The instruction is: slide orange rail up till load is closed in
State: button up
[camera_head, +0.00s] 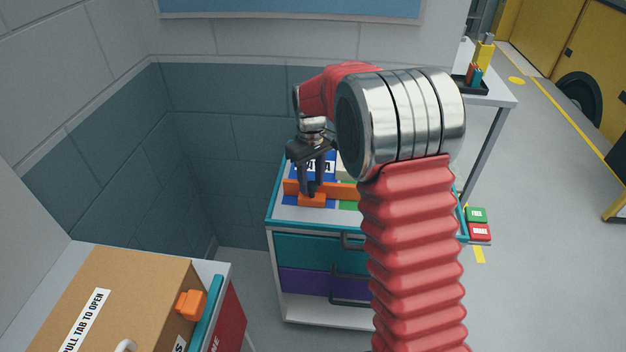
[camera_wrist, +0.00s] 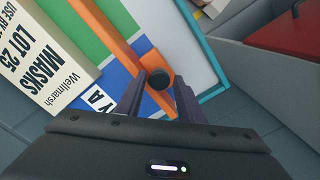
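The orange rail (camera_head: 341,190) lies across the top of the teal-edged cart (camera_head: 273,213). It also shows in the wrist view (camera_wrist: 115,34) as a diagonal bar with a black round knob (camera_wrist: 160,78). My gripper (camera_head: 311,190) points down at the rail, above an orange block (camera_head: 312,201). In the wrist view its fingers (camera_wrist: 162,88) stand on either side of the knob, with slight gaps. The load behind the rail is a cream box marked MASKS (camera_wrist: 45,58) and a blue box with a white label (camera_wrist: 98,100).
A cardboard box (camera_head: 130,300) with an orange tab stands at the lower left. A side table (camera_head: 495,95) stands behind at the right. My arm hides the cart's right part.

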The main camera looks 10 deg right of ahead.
jog(key=shift+o, duration=1.2)
jog(key=shift+r, duration=0.1)
notch_tip(320, 180, up, 14)
jog(key=shift+f, duration=0.2)
jog(key=shift+w, duration=0.1)
